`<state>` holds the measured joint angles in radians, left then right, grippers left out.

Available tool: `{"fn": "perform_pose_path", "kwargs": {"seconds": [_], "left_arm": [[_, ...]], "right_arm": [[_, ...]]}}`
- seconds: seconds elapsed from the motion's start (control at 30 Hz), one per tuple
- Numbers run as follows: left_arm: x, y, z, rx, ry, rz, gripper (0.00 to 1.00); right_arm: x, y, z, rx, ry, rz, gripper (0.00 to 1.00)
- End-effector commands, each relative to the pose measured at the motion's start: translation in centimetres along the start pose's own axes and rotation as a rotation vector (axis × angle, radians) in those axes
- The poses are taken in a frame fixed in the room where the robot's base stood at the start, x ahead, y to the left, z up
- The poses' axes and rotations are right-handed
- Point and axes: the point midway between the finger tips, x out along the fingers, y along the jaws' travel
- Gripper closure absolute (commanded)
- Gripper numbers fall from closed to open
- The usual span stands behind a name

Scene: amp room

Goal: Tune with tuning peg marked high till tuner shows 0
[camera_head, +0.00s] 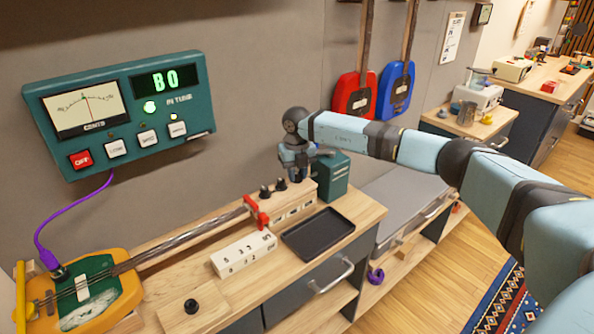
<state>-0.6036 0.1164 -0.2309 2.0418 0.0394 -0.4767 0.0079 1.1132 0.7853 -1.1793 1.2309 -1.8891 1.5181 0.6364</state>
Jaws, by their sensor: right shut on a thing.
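The teal tuner (120,108) hangs on the wall at the upper left. Its green display (166,79) reads "B0", the lamp above "IN TUNE" glows green, and the needle is near mid-scale. A yellow instrument (32,290) lies on the bench, its neck running to a wooden peg block (300,205). Two black tuning pegs show there, a left one (264,191) and a middle one (280,184). My right gripper (298,175) points down at the block's right end, shut on the rightmost peg, which it mostly hides. The peg markings are too small to read. My left gripper is out of view.
A red clamp (256,211) sits on the neck. A white numbered block (243,253), a black tray (318,234) and a small board with a black knob (191,306) lie in front. A green box (335,178) stands close behind the gripper. A purple cable (68,217) joins tuner and instrument.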

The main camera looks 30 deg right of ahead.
Motion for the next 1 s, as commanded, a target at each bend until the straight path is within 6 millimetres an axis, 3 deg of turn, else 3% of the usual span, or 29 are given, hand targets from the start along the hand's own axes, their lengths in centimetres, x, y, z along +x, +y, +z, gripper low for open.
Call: {"fn": "perform_pose_path", "kwargs": {"seconds": [0.53, 0.57, 0.67, 1.0], "left_arm": [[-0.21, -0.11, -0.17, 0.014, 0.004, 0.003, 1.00], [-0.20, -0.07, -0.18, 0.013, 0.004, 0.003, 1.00], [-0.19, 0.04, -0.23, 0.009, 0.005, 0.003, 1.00], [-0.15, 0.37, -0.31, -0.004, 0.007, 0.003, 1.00]], "right_arm": [[-0.14, -0.02, 0.09, 0.026, -0.003, 0.001, 0.99], [-0.15, -0.02, 0.10, 0.026, -0.003, 0.001, 0.73], [-0.13, -0.02, 0.08, 0.026, -0.003, 0.001, 0.50], [-0.41, 0.00, 0.05, 0.025, -0.002, 0.001, 0.49]]}}
